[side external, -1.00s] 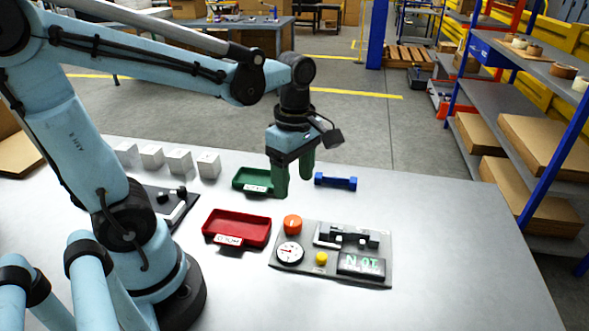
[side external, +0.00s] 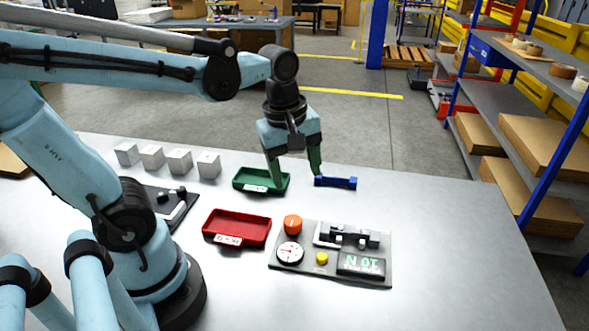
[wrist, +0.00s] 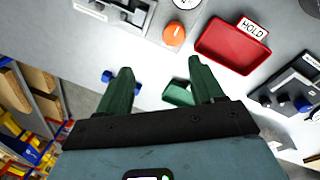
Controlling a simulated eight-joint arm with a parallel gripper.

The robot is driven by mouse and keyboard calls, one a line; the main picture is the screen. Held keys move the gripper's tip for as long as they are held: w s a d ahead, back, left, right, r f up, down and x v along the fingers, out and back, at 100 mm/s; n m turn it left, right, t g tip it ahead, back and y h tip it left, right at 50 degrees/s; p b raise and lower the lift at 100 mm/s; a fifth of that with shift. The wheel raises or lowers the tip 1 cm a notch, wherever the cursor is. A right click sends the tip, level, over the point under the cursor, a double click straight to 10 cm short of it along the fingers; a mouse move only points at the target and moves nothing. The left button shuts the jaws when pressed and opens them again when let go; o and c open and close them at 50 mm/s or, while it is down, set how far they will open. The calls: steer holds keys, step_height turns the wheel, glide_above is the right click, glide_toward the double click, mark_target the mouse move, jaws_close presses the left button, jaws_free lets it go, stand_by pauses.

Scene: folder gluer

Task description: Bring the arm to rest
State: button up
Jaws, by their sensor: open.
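My gripper (side external: 294,172) has green fingers spread apart with nothing between them. It hangs above the back of the grey table (side external: 440,230), between the green tray (side external: 238,181) and the blue bar-shaped part (side external: 335,183). In the wrist view, my gripper (wrist: 160,85) also shows open and empty. The green tray (wrist: 178,95) and the blue part (wrist: 107,76) are partly hidden behind the fingers there.
A red tray (side external: 236,228), labelled HOLD in the wrist view, and a control panel (side external: 300,265) with an orange knob, dial and yellow button lie in front. Several white boxes (side external: 180,162) stand at back left. The table's right side is clear.

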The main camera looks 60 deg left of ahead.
steer(key=m+t, duration=0.1)
steer(key=m, duration=0.4)
steer(key=m+t, duration=0.2)
steer(key=m, duration=0.3)
steer(key=d+m+t, duration=0.1)
steer(key=m+t, duration=0.1)
steer(key=m, duration=0.3)
steer(key=shift+w+d+m, duration=0.1)
steer(key=shift+w+m, duration=0.15)
steer(key=shift+m, duration=0.15)
